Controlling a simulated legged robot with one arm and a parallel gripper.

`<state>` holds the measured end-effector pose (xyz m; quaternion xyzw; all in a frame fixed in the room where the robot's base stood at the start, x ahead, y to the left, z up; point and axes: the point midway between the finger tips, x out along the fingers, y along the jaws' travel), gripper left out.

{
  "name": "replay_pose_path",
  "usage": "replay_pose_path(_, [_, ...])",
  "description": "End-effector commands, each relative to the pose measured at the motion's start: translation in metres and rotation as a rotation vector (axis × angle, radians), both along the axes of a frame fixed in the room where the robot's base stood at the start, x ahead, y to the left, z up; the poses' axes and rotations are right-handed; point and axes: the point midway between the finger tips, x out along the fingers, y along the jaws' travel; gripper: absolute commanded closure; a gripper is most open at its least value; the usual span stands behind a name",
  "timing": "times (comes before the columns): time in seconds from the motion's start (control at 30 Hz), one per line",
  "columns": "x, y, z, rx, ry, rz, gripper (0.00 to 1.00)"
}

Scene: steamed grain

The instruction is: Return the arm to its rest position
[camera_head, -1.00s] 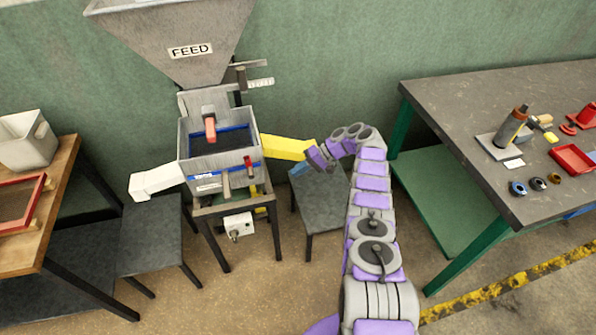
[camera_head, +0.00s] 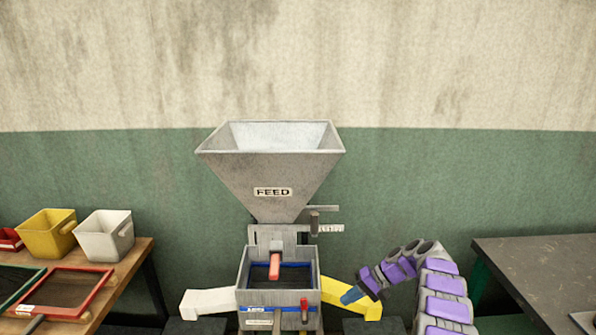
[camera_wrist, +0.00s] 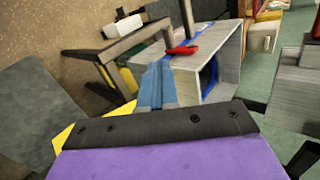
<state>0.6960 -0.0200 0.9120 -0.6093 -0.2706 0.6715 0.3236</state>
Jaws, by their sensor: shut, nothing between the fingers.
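My gripper (camera_head: 352,295) is shut and empty, its blue fingertips pointing left toward the mill. In the head view it overlaps the outer part of the yellow chute (camera_head: 336,298) on the mill's right side; I cannot tell whether they touch. My purple and grey arm is bent in an arch at the lower right. In the wrist view the closed blue fingers (camera_wrist: 157,85) point toward the grey box of the mill (camera_wrist: 215,62).
The mill has a large FEED hopper (camera_head: 272,175) and a white chute (camera_head: 207,302) on its left. A wooden table (camera_head: 125,270) with yellow (camera_head: 47,233) and white bins (camera_head: 105,236) stands left. A dark table (camera_head: 540,265) stands right of my arm.

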Motion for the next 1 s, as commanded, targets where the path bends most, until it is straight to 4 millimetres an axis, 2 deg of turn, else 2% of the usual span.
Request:
replay_pose_path(0.03, [-0.004, 0.006, 0.016, -0.016, 0.005, 0.003, 1.00])
replay_pose_path(0.27, [-0.034, 0.026, 0.066, -0.090, 0.044, 0.013, 1.00])
replay_pose_path(0.47, [-0.070, 0.041, 0.105, -0.165, 0.070, 0.024, 1.00])
replay_pose_path(0.77, [-0.140, 0.059, 0.153, -0.285, 0.096, 0.046, 1.00])
replay_pose_path(1.0, [-0.207, 0.066, 0.181, -0.390, 0.112, 0.068, 1.00])
